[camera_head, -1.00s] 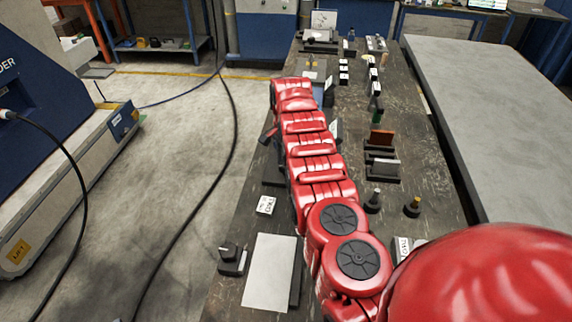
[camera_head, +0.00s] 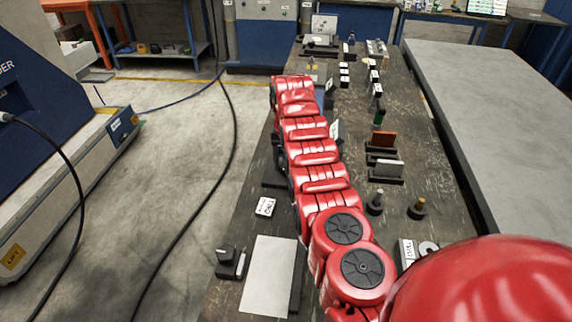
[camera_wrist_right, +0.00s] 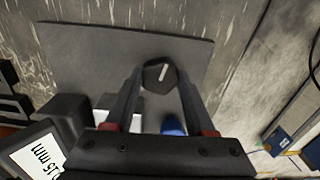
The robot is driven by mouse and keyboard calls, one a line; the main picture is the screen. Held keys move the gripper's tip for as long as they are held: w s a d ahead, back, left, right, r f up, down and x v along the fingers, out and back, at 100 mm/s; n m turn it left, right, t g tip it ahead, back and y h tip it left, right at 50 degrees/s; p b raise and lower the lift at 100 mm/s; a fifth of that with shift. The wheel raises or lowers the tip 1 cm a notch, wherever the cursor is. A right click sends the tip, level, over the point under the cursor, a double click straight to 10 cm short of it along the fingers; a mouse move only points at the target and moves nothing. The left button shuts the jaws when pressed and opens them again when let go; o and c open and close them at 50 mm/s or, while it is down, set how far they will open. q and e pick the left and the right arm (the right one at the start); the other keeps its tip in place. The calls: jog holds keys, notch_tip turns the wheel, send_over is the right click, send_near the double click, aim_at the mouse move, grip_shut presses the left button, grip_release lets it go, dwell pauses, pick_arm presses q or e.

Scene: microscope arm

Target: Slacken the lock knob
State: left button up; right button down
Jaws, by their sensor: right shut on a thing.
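The lock knob (camera_wrist_right: 159,74) shows in the right wrist view as a dark knob with a white line on top, in front of a flat dark plate (camera_wrist_right: 85,48). My right gripper (camera_wrist_right: 159,80) has one finger on each side of the knob and is shut on it. The line on the knob is slightly tilted. A blue part (camera_wrist_right: 172,127) shows between the fingers, nearer the palm. In the head view my red right arm reaches along the bench and hides the gripper and the knob. My left gripper is not in view.
The dark bench (camera_head: 330,232) carries several small blocks, a white plate (camera_head: 268,276), a dark knob-like part (camera_head: 226,255) and two pegs (camera_head: 375,202) near the arm. A grey table (camera_head: 490,120) is on the right.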

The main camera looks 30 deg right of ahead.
jog(key=shift+n, duration=0.3)
jog(key=shift+c, duration=1.2)
grip_release()
jog(key=shift+r, duration=0.1)
notch_tip(320, 180, up, 5)
jog(key=shift+r, duration=0.2)
notch_tip(320, 180, up, 12)
jog(key=p, duration=1.1)
jog(key=shift+f, duration=0.15)
